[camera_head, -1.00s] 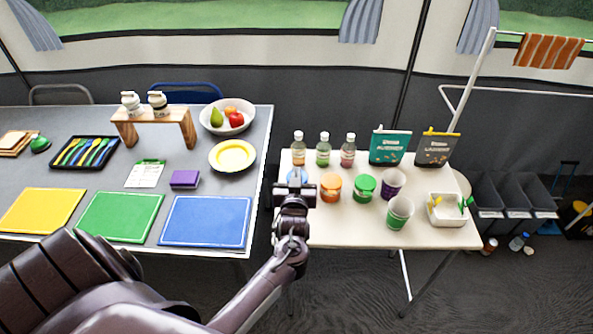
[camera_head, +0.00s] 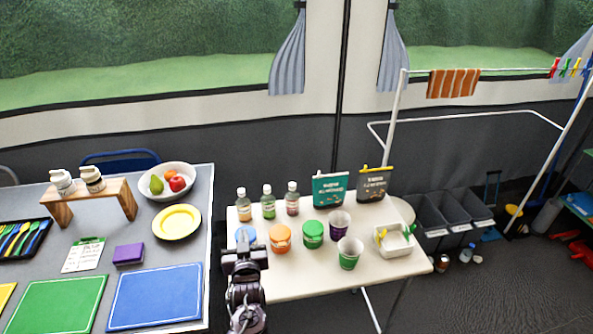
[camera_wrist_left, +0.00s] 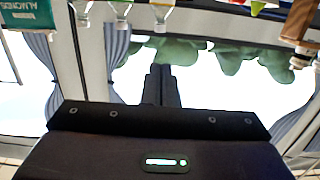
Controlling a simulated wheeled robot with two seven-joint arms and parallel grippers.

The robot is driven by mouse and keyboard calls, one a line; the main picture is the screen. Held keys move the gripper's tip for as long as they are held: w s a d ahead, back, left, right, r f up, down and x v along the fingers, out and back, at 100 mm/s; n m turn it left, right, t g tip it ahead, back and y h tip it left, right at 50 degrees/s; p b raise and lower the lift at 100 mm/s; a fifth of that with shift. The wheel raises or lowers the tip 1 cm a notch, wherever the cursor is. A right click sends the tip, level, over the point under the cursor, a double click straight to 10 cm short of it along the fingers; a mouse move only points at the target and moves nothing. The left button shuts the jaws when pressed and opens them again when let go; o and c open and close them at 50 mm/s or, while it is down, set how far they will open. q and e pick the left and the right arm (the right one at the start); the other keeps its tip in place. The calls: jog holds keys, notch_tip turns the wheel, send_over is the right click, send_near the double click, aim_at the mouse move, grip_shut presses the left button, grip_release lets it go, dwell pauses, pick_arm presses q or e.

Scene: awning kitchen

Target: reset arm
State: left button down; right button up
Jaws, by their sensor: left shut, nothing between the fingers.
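My left gripper (camera_head: 245,262) shows in the head view at the left front edge of the cream table (camera_head: 300,284). It is shut and empty, with its fingers close to the blue-lidded jar (camera_head: 246,234). In the left wrist view the gripper's dark fingers (camera_wrist_left: 162,84) are together in the middle, with nothing between them. That view appears upside down, with the window and curtains below the table items. My right gripper is in neither view.
The cream table holds an orange jar (camera_head: 280,238), a green jar (camera_head: 312,234), cups (camera_head: 349,253), bottles (camera_head: 268,203), pouches (camera_head: 329,189) and a white caddy (camera_head: 396,242). The grey table (camera_head: 192,252) at left holds cutting boards (camera_head: 156,297). A drying rack (camera_head: 396,112) stands behind right.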

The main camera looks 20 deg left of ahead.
pick_arm(q)
jog(key=s+d+r+m+g+h, duration=0.2)
jog(key=s+d+m+g+h, duration=0.35)
jog(key=s, duration=0.65)
jog(key=s+d+r+m+g+h, duration=0.25)
jog(key=s+d+g, duration=0.35)
jog(key=s+d, duration=0.45)
jog(key=s+a+f, duration=0.1)
jog(key=s+f, duration=0.2)
jog(key=f, duration=2.8)
jog(key=s+a+f+g, duration=0.1)
jog(key=s+a+f, duration=0.1)
jog(key=s+f, duration=0.6)
jog(key=s+a+f+g, duration=0.1)
jog(key=s+f, duration=0.8)
jog(key=s, duration=0.2)
jog(key=shift+s+a+f+m+h, duration=0.25)
jog(key=shift+a+f+m+h, duration=0.05)
jog(key=shift+a+m, duration=0.1)
